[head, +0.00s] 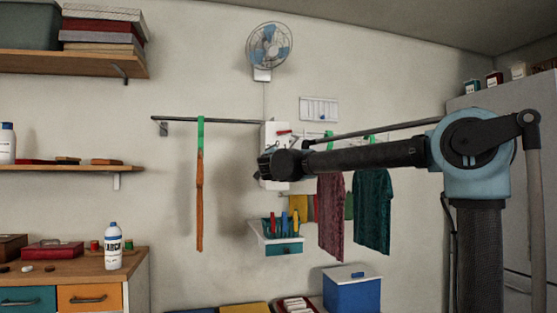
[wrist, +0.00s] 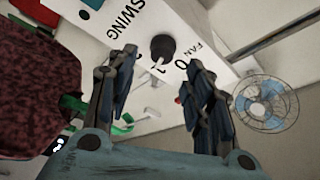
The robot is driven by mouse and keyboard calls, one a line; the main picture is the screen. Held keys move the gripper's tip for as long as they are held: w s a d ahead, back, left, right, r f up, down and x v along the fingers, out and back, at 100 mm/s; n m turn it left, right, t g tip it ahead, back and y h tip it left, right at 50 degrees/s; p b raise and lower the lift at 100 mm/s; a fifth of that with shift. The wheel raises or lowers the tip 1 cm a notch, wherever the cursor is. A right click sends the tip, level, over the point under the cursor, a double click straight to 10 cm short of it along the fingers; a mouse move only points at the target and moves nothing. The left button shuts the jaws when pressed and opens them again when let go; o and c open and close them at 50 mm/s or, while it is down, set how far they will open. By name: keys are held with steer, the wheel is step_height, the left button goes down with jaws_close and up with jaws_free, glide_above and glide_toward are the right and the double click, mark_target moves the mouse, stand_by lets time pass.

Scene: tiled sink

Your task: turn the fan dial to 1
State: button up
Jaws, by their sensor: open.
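The fan dial (wrist: 162,46) is a round black knob with a pale pointer on a white control panel (wrist: 185,18) in the wrist view. The pointer is directed toward the panel's lower edge, near the printed digits; I cannot tell exactly which mark it meets. "FAN", "0" and "SWING" are printed around it. My gripper (wrist: 160,64) is open, its two fingers on either side of the dial in the picture, apparently not touching it. In the head view my gripper (head: 268,164) is in front of the white control box (head: 268,134) and hides the dial.
The wall fan (head: 269,46) is above the box; it also shows in the wrist view (wrist: 265,103). A rail (head: 225,121) with an orange strap (head: 199,200) and hanging clothes (head: 372,210) is close by. A small wall caddy (head: 283,246) is below.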

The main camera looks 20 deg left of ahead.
steer(key=v, duration=0.6)
steer(key=shift+s, duration=0.15)
steer(key=shift+d, duration=0.1)
steer(key=s+d+f+n+y, duration=0.2)
steer(key=d+f+n+y, duration=0.4)
steer(key=n, duration=1)
steer(key=w+a+r, duration=0.4)
steer(key=w, duration=0.2)
steer(key=w+a+r+y, duration=0.1)
steer(key=w+a+r, duration=0.3)
steer(key=w, duration=0.3)
steer(key=shift+w+g, duration=0.3)
steer(key=shift+y, duration=0.3)
steer(key=c, duration=1)
